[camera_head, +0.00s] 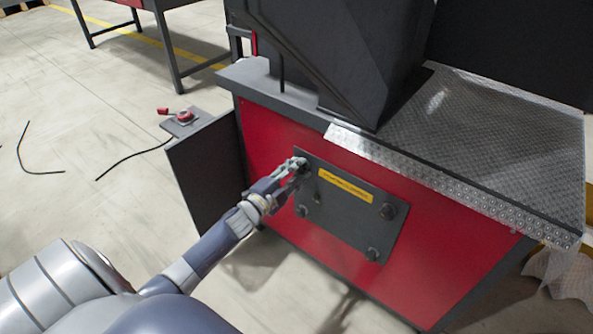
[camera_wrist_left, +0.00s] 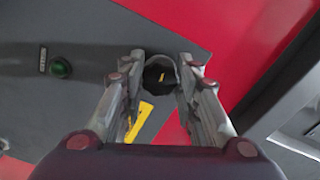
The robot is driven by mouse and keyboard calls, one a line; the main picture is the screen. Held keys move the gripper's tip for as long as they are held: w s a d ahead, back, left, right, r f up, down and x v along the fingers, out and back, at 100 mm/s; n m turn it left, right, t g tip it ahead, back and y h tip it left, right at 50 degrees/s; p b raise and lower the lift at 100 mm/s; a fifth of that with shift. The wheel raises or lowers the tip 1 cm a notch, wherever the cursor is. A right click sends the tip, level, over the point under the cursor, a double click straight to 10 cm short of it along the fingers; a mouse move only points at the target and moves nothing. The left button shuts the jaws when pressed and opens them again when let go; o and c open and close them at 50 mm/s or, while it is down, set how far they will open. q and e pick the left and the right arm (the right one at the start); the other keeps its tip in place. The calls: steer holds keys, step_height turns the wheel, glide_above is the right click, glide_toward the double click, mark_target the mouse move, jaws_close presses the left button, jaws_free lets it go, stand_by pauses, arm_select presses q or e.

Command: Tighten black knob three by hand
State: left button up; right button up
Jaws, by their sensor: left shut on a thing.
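A dark panel (camera_head: 345,221) with a yellow label (camera_head: 345,186) sits on the red front of a machine. Black knobs show at its corners: upper right (camera_head: 388,211), lower right (camera_head: 373,254) and lower left (camera_head: 302,211). My left gripper (camera_head: 299,165) is at the upper left corner, shut on the black knob there, which the fingers mostly hide in the head view. In the left wrist view the fingers press on both sides of this round black knob (camera_wrist_left: 160,73). I cannot read which knob is number three. My right gripper is out of view.
A dark open door (camera_head: 205,178) stands left of the panel. A metal tread plate (camera_head: 490,140) tops the machine and overhangs its front. A small box with a red switch (camera_head: 183,118) is behind the door. A green button (camera_wrist_left: 60,68) shows in the left wrist view.

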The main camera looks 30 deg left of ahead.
arm_select(q)
steer(key=m, duration=0.3)
steer(key=shift+m, duration=0.3)
steer(key=shift+m+b, duration=0.45)
steer(key=shift+m, duration=0.95)
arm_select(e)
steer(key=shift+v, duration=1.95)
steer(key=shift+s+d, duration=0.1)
arm_select(q)
steer(key=o, duration=1.1)
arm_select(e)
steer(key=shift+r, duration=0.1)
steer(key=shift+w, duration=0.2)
arm_select(q)
steer(key=shift+s, duration=0.1)
